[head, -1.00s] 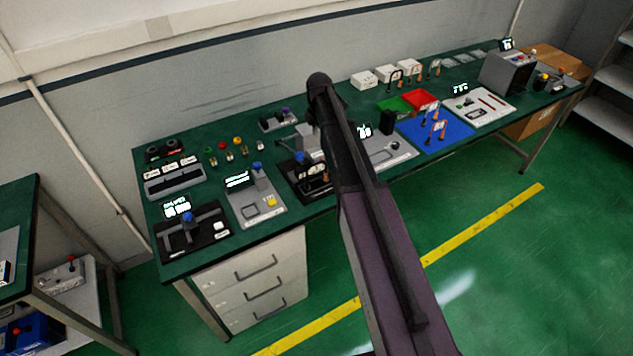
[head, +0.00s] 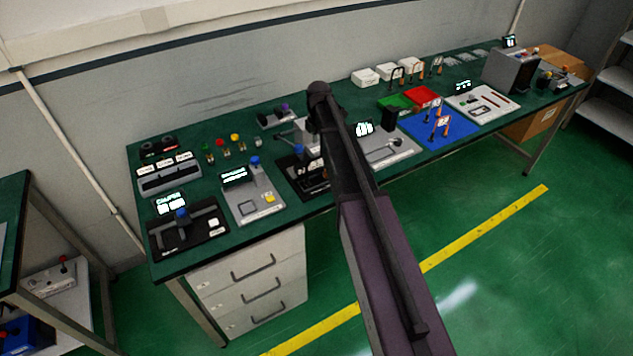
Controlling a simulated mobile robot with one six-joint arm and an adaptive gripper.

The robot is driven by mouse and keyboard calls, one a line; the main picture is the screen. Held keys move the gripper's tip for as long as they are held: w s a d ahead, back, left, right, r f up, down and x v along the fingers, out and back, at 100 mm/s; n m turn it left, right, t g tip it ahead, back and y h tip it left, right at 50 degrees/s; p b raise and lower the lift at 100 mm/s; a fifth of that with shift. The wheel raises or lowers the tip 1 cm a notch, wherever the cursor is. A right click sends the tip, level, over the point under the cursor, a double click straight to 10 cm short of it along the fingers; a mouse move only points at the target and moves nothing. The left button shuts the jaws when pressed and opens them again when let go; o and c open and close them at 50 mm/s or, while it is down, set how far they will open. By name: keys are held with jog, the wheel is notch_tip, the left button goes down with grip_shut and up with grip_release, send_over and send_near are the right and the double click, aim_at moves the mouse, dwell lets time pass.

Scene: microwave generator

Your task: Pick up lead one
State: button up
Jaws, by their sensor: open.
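Several dark curved leads with copper-coloured ends stand by the white boxes (head: 363,77) at the back of the green bench; one lead (head: 398,73) is at the left of that row. More small leads with orange ends and pale tags (head: 437,127) stand on the blue mat (head: 455,134). The tag numbers are too small to read, so I cannot tell which is lead one. My arm crosses the middle of the head view and hides part of the bench. My gripper is not visible.
The long green bench (head: 250,114) holds several test devices at left, red (head: 423,97) and green (head: 394,104) trays, and a grey machine (head: 509,70) at the far right. White drawers (head: 255,280) stand underneath. The green floor in front is clear.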

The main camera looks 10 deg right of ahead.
aim_at(317, 158)
jog(key=shift+f+b, duration=0.7)
jog(key=shift+f, duration=0.35)
jog(key=f+b, duration=0.3)
jog(key=shift+w+a+f, duration=0.2)
jog(key=shift+a+f, duration=0.05)
jog(key=shift+a, duration=0.1)
jog(key=shift+f+b, duration=0.85)
jog(key=shift+b, duration=0.25)
grip_shut()
